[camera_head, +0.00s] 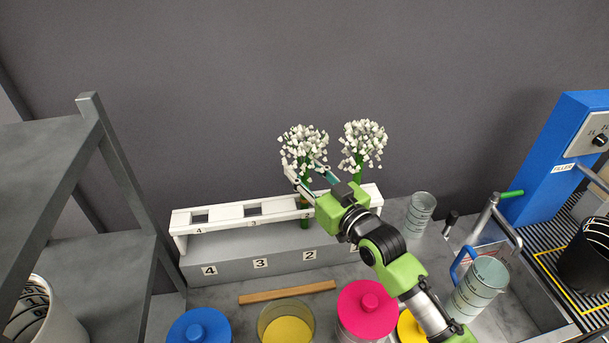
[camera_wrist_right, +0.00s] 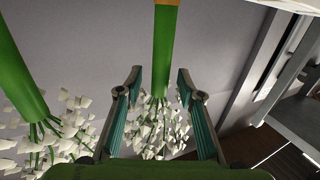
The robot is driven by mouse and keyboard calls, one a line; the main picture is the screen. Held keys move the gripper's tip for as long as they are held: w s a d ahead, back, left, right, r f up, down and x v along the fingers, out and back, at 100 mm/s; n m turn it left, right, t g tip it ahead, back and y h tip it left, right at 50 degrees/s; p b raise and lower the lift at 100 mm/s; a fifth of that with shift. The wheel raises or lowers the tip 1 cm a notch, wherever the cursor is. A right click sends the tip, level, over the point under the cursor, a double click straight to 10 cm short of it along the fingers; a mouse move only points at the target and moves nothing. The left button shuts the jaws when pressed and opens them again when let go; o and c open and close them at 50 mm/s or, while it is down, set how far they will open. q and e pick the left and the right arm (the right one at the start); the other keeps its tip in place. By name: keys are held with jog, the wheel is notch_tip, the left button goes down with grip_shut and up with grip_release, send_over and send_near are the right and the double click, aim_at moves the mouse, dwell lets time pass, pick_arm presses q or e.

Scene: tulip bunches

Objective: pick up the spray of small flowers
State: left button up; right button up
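Two sprays of small white flowers stand upright on thick green stems at the white rack (camera_head: 225,213). The left spray (camera_head: 303,141) is near the number 2, and the right spray (camera_head: 363,141) stands beside it. My right gripper (camera_head: 306,174) is at the left spray, just under its flower head. In the right wrist view, the fingers (camera_wrist_right: 159,76) are apart, with one green stem (camera_wrist_right: 165,45) between them and a gap on both sides. The other spray's stem (camera_wrist_right: 20,75) is outside the fingers at the left. My left gripper is not in view.
Blue (camera_head: 199,327), pink (camera_head: 367,308) and yellow-filled round containers (camera_head: 287,328) stand in front, with a wooden bar (camera_head: 287,292) behind them. Clear beakers (camera_head: 420,210) and a blue filler machine (camera_head: 552,150) are at right. A grey shelf (camera_head: 50,160) is at left.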

grip_shut()
jog(key=shift+r, duration=0.1)
